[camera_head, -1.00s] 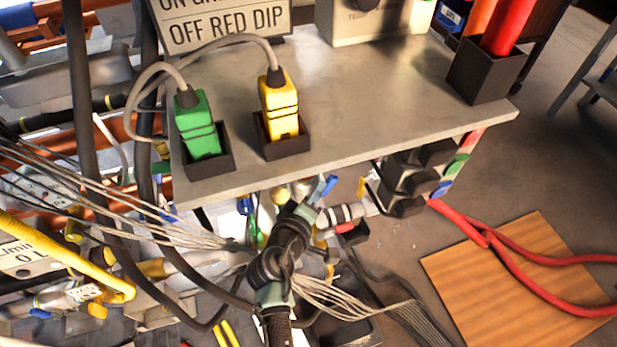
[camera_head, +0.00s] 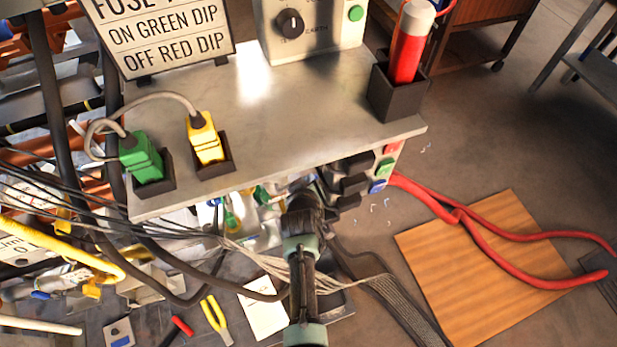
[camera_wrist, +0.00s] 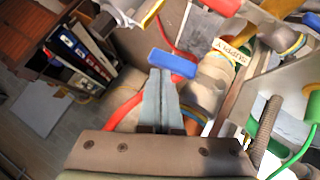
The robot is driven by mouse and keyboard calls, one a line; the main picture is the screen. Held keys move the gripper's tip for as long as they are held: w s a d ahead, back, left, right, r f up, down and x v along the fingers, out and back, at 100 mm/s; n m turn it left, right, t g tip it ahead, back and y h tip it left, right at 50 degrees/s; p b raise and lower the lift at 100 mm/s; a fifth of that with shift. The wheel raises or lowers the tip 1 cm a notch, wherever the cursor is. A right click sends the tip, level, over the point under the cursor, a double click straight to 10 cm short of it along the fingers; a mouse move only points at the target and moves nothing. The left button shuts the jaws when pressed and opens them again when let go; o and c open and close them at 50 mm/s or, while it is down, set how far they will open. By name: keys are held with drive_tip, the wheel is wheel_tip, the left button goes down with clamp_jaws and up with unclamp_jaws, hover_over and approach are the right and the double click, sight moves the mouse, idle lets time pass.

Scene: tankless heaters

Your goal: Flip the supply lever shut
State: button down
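In the wrist view a blue lever (camera_wrist: 172,63) sticks out sideways beside a greyish pipe fitting, with a paper tag reading SUPPLY (camera_wrist: 232,50) to its right. My gripper (camera_wrist: 160,72) has its two grey fingers side by side with no clear gap. The fingertips overlap the lower left edge of the lever in the picture; I cannot tell whether they touch it. Nothing shows between the fingers. In the head view my arm reaches below the front edge of the bench, and the lever and fingertips are hidden there.
The metal bench (camera_head: 280,125) holds a green plug (camera_head: 142,157), a yellow plug (camera_head: 206,138) and a red cylinder in a black holder (camera_head: 395,92). Cables cross near my arm on the left. Red hoses (camera_head: 520,237) lie over a wooden board (camera_head: 480,290) on the right.

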drive_tip(key=shift+w+d+f+b, duration=0.1)
drive_tip(key=shift+d+f+b, duration=0.35)
drive_tip(key=shift+f, duration=0.35)
